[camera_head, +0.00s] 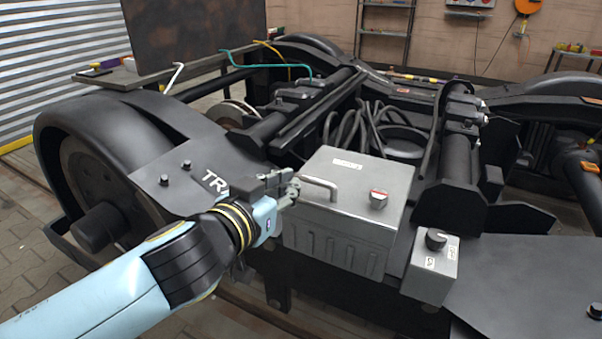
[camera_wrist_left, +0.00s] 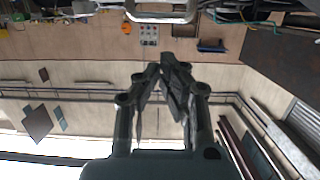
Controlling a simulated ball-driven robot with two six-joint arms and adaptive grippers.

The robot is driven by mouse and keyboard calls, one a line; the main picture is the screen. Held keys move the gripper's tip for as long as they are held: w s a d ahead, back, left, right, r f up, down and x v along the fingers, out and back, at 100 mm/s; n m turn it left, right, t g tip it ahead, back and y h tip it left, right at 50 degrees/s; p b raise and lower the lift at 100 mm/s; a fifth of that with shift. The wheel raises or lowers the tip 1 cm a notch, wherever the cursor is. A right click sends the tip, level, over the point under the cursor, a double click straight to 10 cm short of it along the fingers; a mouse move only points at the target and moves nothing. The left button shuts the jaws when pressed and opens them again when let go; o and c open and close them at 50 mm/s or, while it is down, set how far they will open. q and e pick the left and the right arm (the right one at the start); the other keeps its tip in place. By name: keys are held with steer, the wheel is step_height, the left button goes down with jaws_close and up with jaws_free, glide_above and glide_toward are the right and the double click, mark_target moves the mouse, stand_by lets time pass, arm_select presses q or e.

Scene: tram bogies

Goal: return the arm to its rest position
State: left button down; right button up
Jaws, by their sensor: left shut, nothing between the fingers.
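My left arm comes in from the lower left in the head view, and my left gripper (camera_head: 294,188) is beside the left end of the handle on the grey metal box. In the left wrist view the fingers of this gripper (camera_wrist_left: 166,68) are together at the tips, with nothing between them. The box's handle (camera_wrist_left: 162,12) shows at the top of that view, beyond the fingertips. I cannot tell from the head view whether the gripper touches the handle. My right gripper is not in view.
The grey box (camera_head: 345,205) stands on the black bogie frame, with a red-marked knob (camera_head: 378,198) on its lid. A smaller grey box (camera_head: 431,266) with a black knob stands to its right. A black wheel (camera_head: 95,185) is at left. A dark panel (camera_head: 195,35) stands behind.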

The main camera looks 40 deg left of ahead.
arm_select(q)
steer(key=s+f+g+h+p, duration=0.15)
steer(key=s+f+g, duration=0.3)
steer(key=f, duration=0.95)
steer(key=s+f+g+p, duration=0.25)
steer(key=s+f, duration=0.35)
steer(key=f, duration=0.8)
steer(key=s+f+m+g, duration=0.1)
steer(key=s+f, duration=0.4)
steer(key=s, duration=0.5)
steer(key=s+f+m+g, duration=0.1)
steer(key=s+f+g, duration=0.3)
steer(key=s, duration=0.6)
steer(key=s+f+g+h, duration=0.1)
steer(key=s+f+g, duration=0.2)
steer(key=s+f, duration=0.3)
steer(key=s, duration=0.4)
steer(key=shift+s+d+m+p, duration=0.2)
steer(key=shift+s+m+p, duration=0.15)
steer(key=shift+m, duration=0.05)
